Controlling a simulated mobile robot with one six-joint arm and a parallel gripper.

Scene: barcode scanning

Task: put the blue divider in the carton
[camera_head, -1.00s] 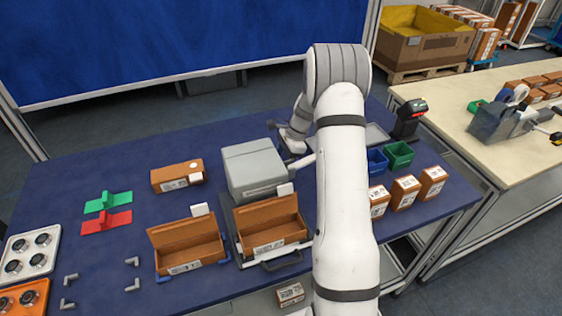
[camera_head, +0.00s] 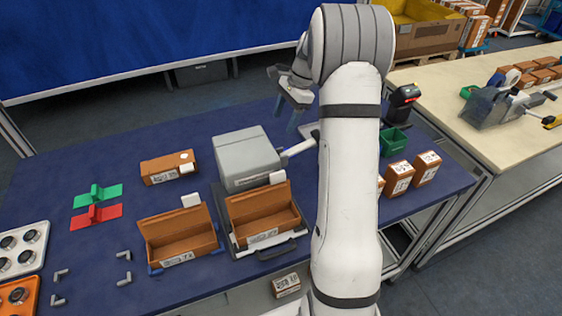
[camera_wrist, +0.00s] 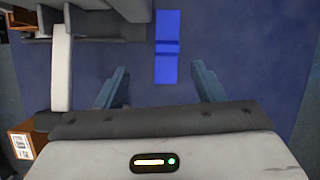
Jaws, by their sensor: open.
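The blue divider (camera_wrist: 168,48) lies on the dark blue table in the wrist view, a flat strip with a raised rib across its middle. My gripper (camera_wrist: 161,78) is open and empty, with its fingers apart either side of the divider's line and the divider just beyond the tips. In the head view my gripper (camera_head: 287,114) is above the table behind the grey machine; the divider is not visible there. Two open brown cartons stand at the front: the left carton (camera_head: 180,256) on the table, the right carton (camera_head: 264,238) on a dark tray.
A grey box-shaped machine (camera_head: 246,160) stands behind the right carton. A red divider (camera_head: 96,216) and a green divider (camera_head: 98,196) lie at the left. A closed carton (camera_head: 165,168) is near them. A green bin (camera_head: 394,142), scanner (camera_head: 402,100) and small cartons (camera_head: 426,168) stand at the right.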

